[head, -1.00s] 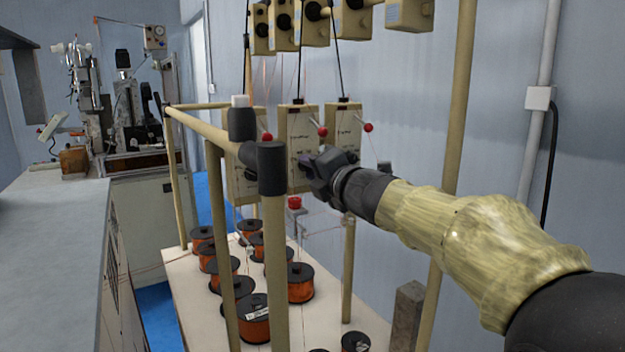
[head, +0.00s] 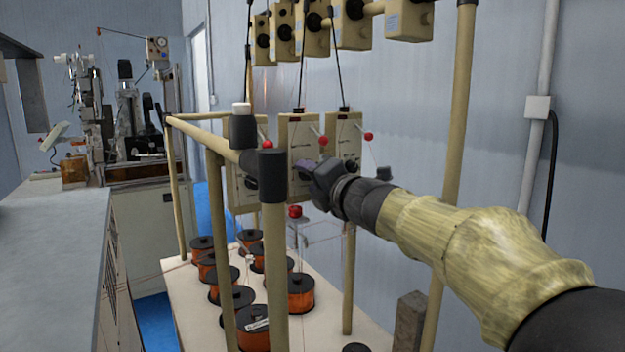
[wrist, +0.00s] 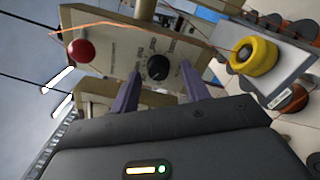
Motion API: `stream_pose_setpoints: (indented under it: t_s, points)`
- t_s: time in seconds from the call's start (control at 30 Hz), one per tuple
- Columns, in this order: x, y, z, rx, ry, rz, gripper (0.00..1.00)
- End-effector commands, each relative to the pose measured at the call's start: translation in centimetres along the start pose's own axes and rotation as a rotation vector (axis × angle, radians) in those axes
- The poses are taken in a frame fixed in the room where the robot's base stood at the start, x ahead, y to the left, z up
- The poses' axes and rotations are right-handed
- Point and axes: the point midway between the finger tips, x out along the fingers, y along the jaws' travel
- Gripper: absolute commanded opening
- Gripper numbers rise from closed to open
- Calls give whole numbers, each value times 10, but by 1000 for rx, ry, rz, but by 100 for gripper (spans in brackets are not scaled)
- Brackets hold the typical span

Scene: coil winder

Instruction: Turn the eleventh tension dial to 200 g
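A beige tensioner box carries a black dial (wrist: 158,67) with printed marks around it, and a red ball (wrist: 81,52) beside it in the wrist view. My gripper (wrist: 158,88) is open. Its two purple-grey fingers point at the box on either side of the dial, apart from each other. In the head view my gripper (head: 304,174) is at the lower part of the middle tensioner box (head: 297,132) and hides its dial there. I cannot read the dial's setting, and I cannot tell whether the fingers touch the dial.
Another tensioner box (head: 347,135) hangs close on the right. A frame post (head: 274,260) stands in front. Copper wire spools (head: 254,328) sit on the white shelf below. A yellow wheel (wrist: 254,56) and a thin copper wire are near my gripper.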

Motion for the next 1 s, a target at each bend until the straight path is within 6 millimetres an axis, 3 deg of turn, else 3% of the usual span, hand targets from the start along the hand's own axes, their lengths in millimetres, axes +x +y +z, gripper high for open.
stream_pose_setpoints:
  t_s: [0.17,0.37,1.0]
  points:
    - [-4,0,1,0,-2,0,46]
    - [-27,0,1,-2,-4,0,46]
    - [-152,0,0,-1,-3,0,46]
